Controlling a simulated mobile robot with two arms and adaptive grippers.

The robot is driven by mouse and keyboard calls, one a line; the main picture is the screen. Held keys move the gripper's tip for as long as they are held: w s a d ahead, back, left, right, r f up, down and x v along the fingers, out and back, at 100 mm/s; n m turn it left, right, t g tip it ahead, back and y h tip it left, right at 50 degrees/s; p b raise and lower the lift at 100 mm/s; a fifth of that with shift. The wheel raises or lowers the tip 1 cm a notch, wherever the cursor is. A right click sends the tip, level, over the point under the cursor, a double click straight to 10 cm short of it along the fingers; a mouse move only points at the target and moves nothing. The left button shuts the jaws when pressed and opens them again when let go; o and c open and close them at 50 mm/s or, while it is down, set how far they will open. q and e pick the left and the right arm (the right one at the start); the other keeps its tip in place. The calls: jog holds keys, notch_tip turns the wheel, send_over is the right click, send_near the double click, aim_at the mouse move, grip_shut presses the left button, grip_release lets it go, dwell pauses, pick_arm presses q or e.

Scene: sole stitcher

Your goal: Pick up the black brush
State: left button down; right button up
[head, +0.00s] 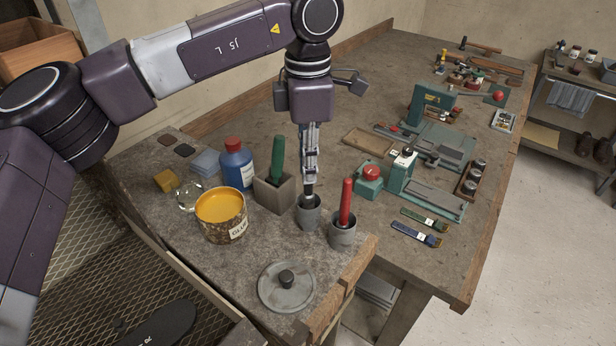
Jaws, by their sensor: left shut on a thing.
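The black brush (309,189) stands in a small grey cup (308,214) on the near part of the workbench. Only a short dark piece of its handle shows between my fingertips and the cup; its lower end is hidden inside the cup. My left gripper (310,181) comes down from above and is shut on this handle. My right gripper is not in view.
Close by stand a red-handled brush (346,203) in another grey cup (342,236), a green-handled tool (277,160) in a square holder (274,195), a blue bottle (237,166) and an open glue can (222,215). A round lid (287,287) lies in front.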

pick_arm(q)
notch_tip(320, 180, up, 17)
dwell(0.4)
dwell(2.2)
